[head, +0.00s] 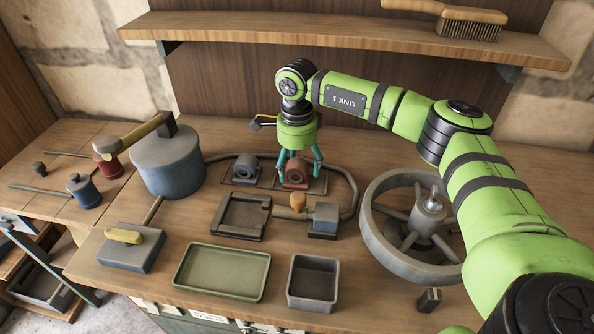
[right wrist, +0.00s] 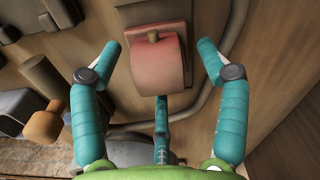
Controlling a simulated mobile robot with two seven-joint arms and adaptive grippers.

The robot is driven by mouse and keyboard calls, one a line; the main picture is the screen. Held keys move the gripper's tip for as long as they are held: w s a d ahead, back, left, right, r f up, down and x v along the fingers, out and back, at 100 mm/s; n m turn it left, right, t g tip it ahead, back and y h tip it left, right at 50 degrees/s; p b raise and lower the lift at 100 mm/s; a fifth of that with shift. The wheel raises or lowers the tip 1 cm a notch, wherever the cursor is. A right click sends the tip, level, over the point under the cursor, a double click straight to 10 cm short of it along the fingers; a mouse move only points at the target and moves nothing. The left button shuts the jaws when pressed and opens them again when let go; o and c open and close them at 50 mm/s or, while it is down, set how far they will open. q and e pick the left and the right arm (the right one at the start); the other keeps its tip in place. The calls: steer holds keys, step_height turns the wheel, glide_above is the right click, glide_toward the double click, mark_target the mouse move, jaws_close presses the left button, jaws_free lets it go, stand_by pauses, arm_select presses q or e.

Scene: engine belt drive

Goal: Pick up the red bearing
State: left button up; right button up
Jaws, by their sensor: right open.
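The red bearing (head: 293,177) sits on a dark plate at the back middle of the bench, beside a grey bearing (head: 246,170). My right gripper (head: 299,166) points down over it. Its teal fingers are spread, one on each side of the red bearing. In the right wrist view the red bearing (right wrist: 158,68) lies between the open fingertips, with a gap on the left and right sides. A third finger shows below it; I cannot tell whether that one touches. My left gripper is not in view.
A dark belt (head: 350,185) curves around the bearings. A big grey wheel (head: 375,225) is at right, a blue-grey pot (head: 167,165) at left. A green tray (head: 222,275) and grey bin (head: 313,283) are in front.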

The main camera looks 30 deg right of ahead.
jaws_close()
steer(key=shift+r, duration=0.2)
